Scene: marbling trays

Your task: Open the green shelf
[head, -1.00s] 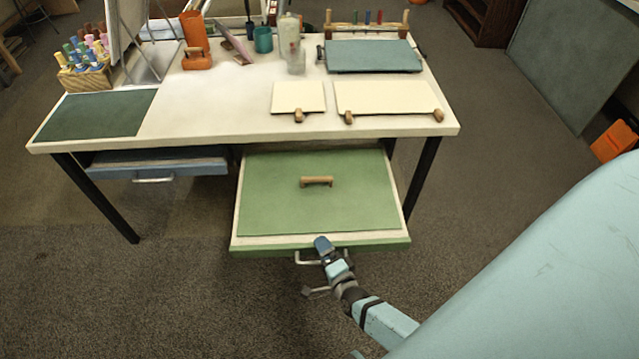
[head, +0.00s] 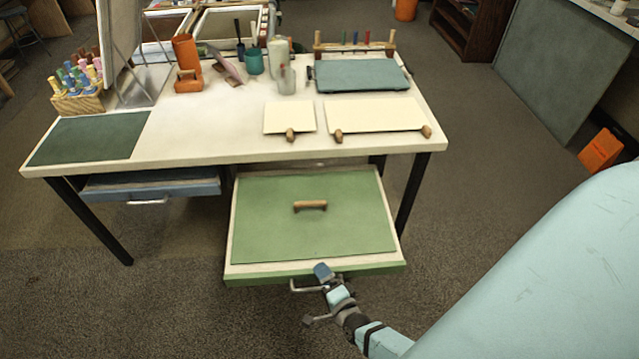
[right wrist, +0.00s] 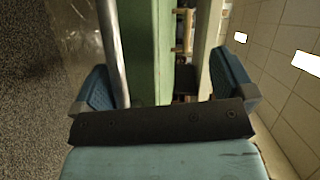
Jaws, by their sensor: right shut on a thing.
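The green shelf (head: 262,272) is a drawer under the table, pulled well out toward me. A flat green panel (head: 290,225) fills its top. My right gripper (head: 323,277) is at the metal handle (head: 298,289) on the drawer's front and is shut on it. In the right wrist view, the handle bar (right wrist: 114,45) runs close to one blue finger of the gripper (right wrist: 163,84), beside the green front (right wrist: 149,50). Part of the handle is hidden behind the gripper. My left gripper is not in view.
A wooden handle (head: 310,206) lies on the green panel. A blue drawer (head: 150,186) sits under the table's left side. The white table (head: 200,130) bears cream boards (head: 374,116), a teal tray (head: 361,76) and cups. The carpet (head: 170,300) in front is clear.

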